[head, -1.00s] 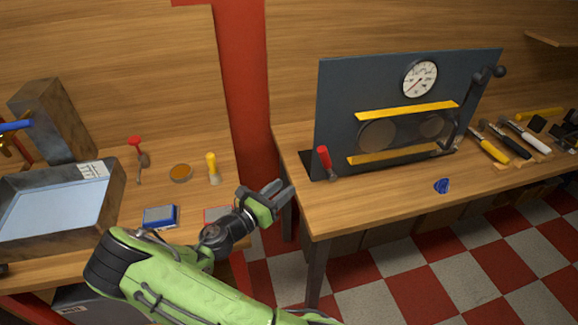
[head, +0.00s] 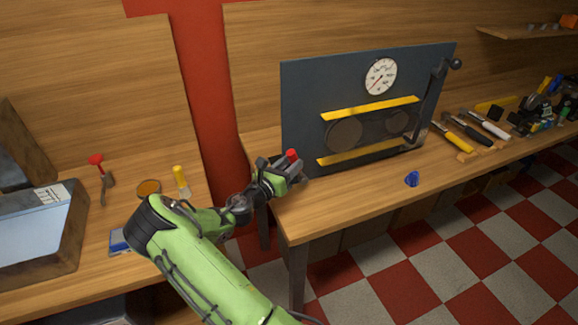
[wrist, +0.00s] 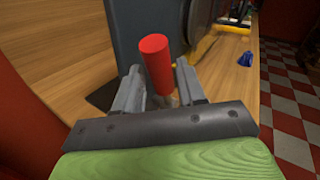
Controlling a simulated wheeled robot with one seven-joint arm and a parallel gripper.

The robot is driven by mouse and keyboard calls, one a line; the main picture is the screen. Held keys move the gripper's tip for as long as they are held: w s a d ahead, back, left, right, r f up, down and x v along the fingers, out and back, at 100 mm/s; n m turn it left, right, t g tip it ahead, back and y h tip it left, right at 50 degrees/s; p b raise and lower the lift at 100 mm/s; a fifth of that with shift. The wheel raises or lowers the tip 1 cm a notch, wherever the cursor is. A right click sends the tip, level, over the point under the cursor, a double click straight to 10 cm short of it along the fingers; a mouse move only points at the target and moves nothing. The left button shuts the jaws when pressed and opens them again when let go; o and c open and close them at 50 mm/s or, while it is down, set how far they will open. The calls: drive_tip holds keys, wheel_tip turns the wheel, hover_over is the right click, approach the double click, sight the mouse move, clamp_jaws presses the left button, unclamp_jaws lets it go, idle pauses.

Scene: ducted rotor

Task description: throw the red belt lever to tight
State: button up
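The red belt lever (head: 292,154) stands at the lower left corner of the dark upright panel (head: 300,110). In the wrist view its red cylindrical handle (wrist: 156,62) rises between the two fingers, tilted slightly left at the top. My gripper (head: 284,170) is at the lever. It also shows in the wrist view (wrist: 160,88), open, with one finger on each side of the lever and a visible gap at least on the right. The lever's lower part is mostly hidden by the gripper. I cannot tell whether either finger touches it.
The panel carries a round gauge (head: 381,76), yellow guard bars (head: 373,109), belt wheels (head: 345,134) and a crank (head: 437,90). A blue knob-like piece (head: 412,179) lies on the bench (head: 340,205). Several tools (head: 466,131) lie to the right.

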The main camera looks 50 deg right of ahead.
clamp_jaws()
drive_tip(key=shift+r+p, duration=0.15)
drive_tip(key=shift+p, duration=0.2)
drive_tip(key=shift+s+d+r+y+p, duration=0.2)
drive_tip(key=shift+d+r+y+p, duration=0.15)
drive_tip(key=shift+p, duration=0.85)
drive_tip(key=s+d+m+t+y+p, duration=0.1)
drive_tip(key=s+d+m+y+p, duration=0.2)
drive_tip(key=p, duration=1.3)
drive_tip(key=shift+d+r+y, duration=0.3)
drive_tip(key=shift+d+y, duration=0.85)
drive_tip(key=shift+y, duration=0.4)
drive_tip(key=shift+s, duration=0.1)
unclamp_jaws()
drive_tip(key=shift+f, duration=0.1)
